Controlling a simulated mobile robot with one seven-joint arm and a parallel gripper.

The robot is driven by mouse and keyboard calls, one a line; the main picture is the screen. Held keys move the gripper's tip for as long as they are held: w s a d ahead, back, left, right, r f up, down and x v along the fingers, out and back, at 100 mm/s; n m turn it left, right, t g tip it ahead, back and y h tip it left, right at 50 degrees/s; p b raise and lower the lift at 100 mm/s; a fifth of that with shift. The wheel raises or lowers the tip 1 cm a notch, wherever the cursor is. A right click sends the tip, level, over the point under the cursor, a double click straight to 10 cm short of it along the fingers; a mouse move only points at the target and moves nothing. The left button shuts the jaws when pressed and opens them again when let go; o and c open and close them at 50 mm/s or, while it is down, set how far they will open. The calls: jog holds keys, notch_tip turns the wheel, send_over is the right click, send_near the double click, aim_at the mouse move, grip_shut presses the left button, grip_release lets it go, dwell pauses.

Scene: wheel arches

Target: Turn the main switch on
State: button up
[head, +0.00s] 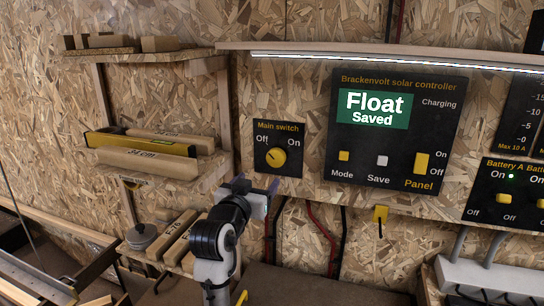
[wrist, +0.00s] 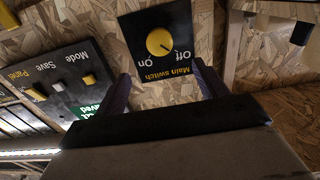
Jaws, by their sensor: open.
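The main switch is a round yellow knob (head: 276,157) on a black plate (head: 278,140) labelled Off at left and On at right. In the wrist view the plate appears upside down, and the knob (wrist: 160,42) has a dark mark that points toward the Off label. My gripper (head: 257,187) is open and empty, just below the plate in the head view. In the wrist view its two dark fingers (wrist: 162,82) stand apart on either side of the plate's label edge, with the knob beyond the tips. I see no contact with the knob.
The solar controller panel (head: 394,130) to the right reads Float, Saved. Wooden shelves (head: 165,170) holding boards and a yellow level (head: 139,144) stand to the left. A lit strip shelf (head: 400,61) runs above.

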aim_at(274, 160)
jog(key=p+x, duration=0.3)
jog(key=x, duration=1)
jog(key=shift+w+d+p, duration=0.15)
jog(key=shift+d+p, duration=0.05)
jog(key=shift+p, duration=0.15)
jog(key=c, duration=1)
